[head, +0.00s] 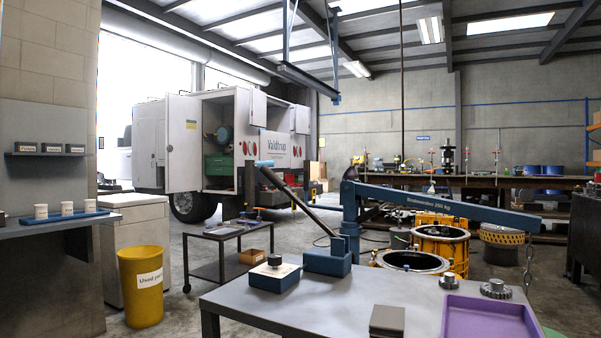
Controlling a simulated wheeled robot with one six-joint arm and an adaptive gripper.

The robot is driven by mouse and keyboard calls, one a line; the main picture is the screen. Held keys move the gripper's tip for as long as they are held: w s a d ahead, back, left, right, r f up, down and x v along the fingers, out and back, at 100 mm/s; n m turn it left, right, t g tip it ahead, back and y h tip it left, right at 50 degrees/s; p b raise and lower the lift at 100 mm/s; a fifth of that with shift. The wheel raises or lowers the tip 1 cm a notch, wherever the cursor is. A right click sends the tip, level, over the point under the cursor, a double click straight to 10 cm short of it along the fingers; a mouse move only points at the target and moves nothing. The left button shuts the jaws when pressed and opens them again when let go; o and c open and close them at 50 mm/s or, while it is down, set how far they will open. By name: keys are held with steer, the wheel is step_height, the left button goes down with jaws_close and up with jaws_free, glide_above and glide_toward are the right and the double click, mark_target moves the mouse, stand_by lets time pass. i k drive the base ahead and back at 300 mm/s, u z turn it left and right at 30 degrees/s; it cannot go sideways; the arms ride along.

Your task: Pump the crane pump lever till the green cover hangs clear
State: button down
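The blue crane stands behind the grey table, with its post (350,215) upright and its boom (440,204) sloping slightly down to the right. The long dark pump lever (297,201) slants up and left from near the post's foot. A chain (528,265) hangs from the boom's right end. Its lower end is hard to make out. A sliver of green (553,333) shows at the bottom right edge below the chain. It may be the green cover, but I cannot tell whether it hangs or rests. My gripper is not in view.
The grey table (350,296) fills the front, bearing a purple tray (487,318), a dark gear (495,288) and small blocks. Yellow housings (440,245) stand behind it. A low trolley (216,270) and yellow bin (141,286) stand left, with open floor between bin and table.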

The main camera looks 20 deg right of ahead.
mark_target(268, 173)
steer(key=i, duration=1.1)
steer(key=u, duration=0.8)
